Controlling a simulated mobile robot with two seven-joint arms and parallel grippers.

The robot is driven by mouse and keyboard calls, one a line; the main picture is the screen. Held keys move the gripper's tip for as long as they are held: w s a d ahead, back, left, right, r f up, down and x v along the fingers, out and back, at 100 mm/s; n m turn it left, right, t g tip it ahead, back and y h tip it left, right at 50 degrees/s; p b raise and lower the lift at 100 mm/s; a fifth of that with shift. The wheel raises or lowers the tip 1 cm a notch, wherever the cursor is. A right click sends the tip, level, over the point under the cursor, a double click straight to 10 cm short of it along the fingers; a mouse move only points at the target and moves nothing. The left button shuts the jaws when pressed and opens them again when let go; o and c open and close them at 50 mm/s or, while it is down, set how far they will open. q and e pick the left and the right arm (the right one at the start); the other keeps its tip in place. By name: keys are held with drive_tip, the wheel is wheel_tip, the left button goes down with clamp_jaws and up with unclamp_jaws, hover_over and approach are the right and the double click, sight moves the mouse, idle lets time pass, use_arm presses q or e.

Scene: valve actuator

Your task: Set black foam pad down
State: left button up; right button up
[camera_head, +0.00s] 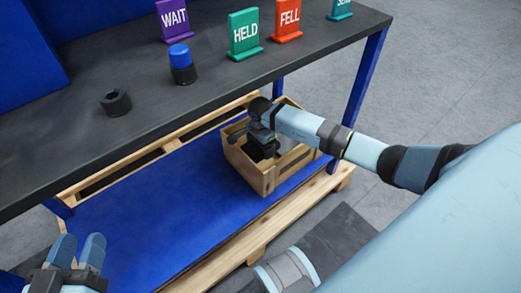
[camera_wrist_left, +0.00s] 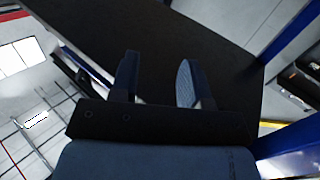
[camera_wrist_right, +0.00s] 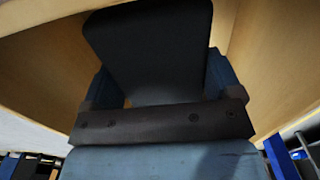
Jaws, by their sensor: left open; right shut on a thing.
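The black foam pad (camera_wrist_right: 150,50) is between the fingers of my right gripper (camera_wrist_right: 165,85), which is shut on it. In the right wrist view the pad lies against a background of wooden crate walls. In the head view my right gripper (camera_head: 262,140) reaches down into the wooden crate (camera_head: 262,178), with the dark pad partly hidden under it. I cannot tell whether the pad touches the crate floor. My left gripper (camera_head: 78,252) is open and empty at the lower left of the head view. Its two spread fingers also show in the left wrist view (camera_wrist_left: 158,80).
The crate stands on a blue-topped pallet (camera_head: 150,220) below the dark table (camera_head: 130,75). On the table are a black ring-shaped part (camera_head: 116,103), a blue-capped black cylinder (camera_head: 182,65) and signs, including WAIT (camera_head: 174,20), HELD (camera_head: 244,33) and FELL (camera_head: 288,20). A blue table leg (camera_head: 366,75) rises beside my right arm.

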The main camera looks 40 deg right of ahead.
drive_tip(key=shift+f, duration=0.8)
use_arm(q)
drive_tip(key=shift+w+a+r+m, duration=0.15)
drive_tip(key=shift+w+r+m, duration=0.05)
drive_tip(key=shift+w+m, duration=0.1)
drive_tip(key=shift+f+b, duration=0.25)
drive_tip(key=shift+b, duration=0.15)
use_arm(e)
drive_tip(key=shift+f, duration=0.45)
use_arm(q)
drive_tip(key=shift+w+t, duration=0.1)
drive_tip(key=shift+t, duration=0.2)
use_arm(e)
drive_tip(key=shift+f, duration=0.1)
drive_tip(key=o, duration=0.7)
use_arm(q)
drive_tip(key=shift+r, duration=0.25)
